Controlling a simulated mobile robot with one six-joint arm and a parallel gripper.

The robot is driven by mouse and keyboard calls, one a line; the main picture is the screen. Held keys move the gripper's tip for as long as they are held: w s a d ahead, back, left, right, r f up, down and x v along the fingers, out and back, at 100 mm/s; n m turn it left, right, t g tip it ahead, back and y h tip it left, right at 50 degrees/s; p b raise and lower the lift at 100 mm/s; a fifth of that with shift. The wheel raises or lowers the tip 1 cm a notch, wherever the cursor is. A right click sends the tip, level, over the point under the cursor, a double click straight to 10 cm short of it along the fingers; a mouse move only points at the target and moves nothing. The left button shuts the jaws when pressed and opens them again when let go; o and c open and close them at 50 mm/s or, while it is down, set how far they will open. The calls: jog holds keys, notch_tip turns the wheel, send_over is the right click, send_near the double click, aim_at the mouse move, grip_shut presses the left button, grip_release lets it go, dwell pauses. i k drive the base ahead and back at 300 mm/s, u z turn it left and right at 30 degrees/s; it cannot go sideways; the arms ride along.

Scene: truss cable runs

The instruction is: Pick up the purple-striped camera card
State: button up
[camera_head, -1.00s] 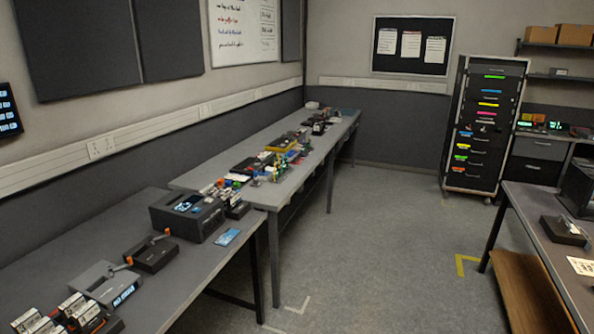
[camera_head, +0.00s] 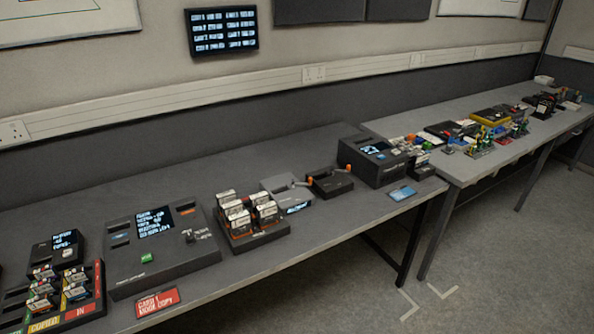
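No purple stripe can be made out on any card at this size. Several small white-labelled cards (camera_head: 240,221) stand in a dark rack (camera_head: 262,239) at the middle of the near bench. More small cards (camera_head: 42,290) sit in a tray (camera_head: 98,290) at the lower left, with yellow and red label strips along its front. My gripper is not in view.
The grey bench (camera_head: 330,222) also bears a large dark device with a screen (camera_head: 160,250), a red sign (camera_head: 158,302), a grey box (camera_head: 287,190) and a black box (camera_head: 372,160). A second bench (camera_head: 520,145) holds clutter. Floor at right is clear.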

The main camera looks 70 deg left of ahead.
aim_at(51, 273)
jog(key=z, duration=0.85)
jog(key=k, duration=0.15)
jog(key=u, duration=2.5)
jog(key=k, duration=0.15)
jog(key=u, duration=1.95)
jog(key=k, duration=0.2)
jog(key=u, duration=1.15)
